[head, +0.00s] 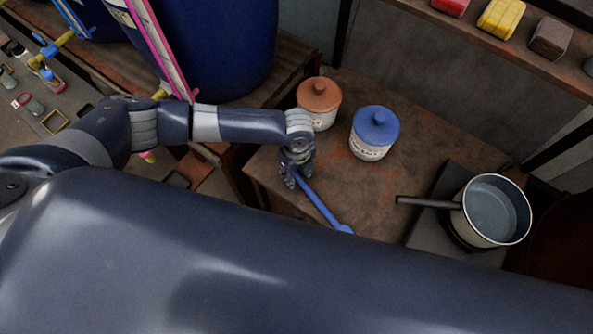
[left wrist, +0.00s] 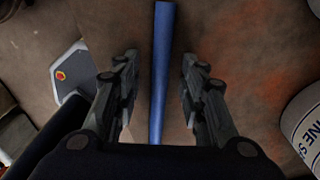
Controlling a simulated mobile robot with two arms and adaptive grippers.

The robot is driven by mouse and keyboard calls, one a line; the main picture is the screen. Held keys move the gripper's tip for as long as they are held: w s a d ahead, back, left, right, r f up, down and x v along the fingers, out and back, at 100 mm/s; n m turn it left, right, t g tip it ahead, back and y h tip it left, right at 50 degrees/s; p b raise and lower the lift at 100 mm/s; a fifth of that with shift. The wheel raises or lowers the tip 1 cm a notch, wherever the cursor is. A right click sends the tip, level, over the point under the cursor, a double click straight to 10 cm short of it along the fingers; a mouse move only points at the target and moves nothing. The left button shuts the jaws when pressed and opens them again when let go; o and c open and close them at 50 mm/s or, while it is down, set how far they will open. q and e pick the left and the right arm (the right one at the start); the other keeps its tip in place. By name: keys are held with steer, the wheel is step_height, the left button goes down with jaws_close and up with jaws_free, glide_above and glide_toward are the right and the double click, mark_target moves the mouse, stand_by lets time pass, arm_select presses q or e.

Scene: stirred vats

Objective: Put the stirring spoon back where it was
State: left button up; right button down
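The blue stirring spoon (head: 322,207) slants down and right across the brown table, its far end near my dark arm link. My left gripper (head: 296,178) is over the other end of it. In the left wrist view, the blue handle (left wrist: 161,70) runs between the two fingers of my left gripper (left wrist: 156,62). Gaps show on both sides of the handle, so the gripper is open and not closed on it. A pot (head: 487,238) holding greyish liquid stands at the right, its dark handle pointing left. My right gripper is not in view.
A jar with an orange lid (head: 319,95) and a jar with a blue lid (head: 375,128) stand just behind and right of my left gripper. A large blue vat (head: 222,60) is at the back left. A shelf (head: 480,40) with colored blocks is at upper right.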

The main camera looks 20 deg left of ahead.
arm_select(q)
steer(key=shift+r, duration=0.1)
step_height(320, 180, up, 12)
stand_by(0.5)
stand_by(0.5)
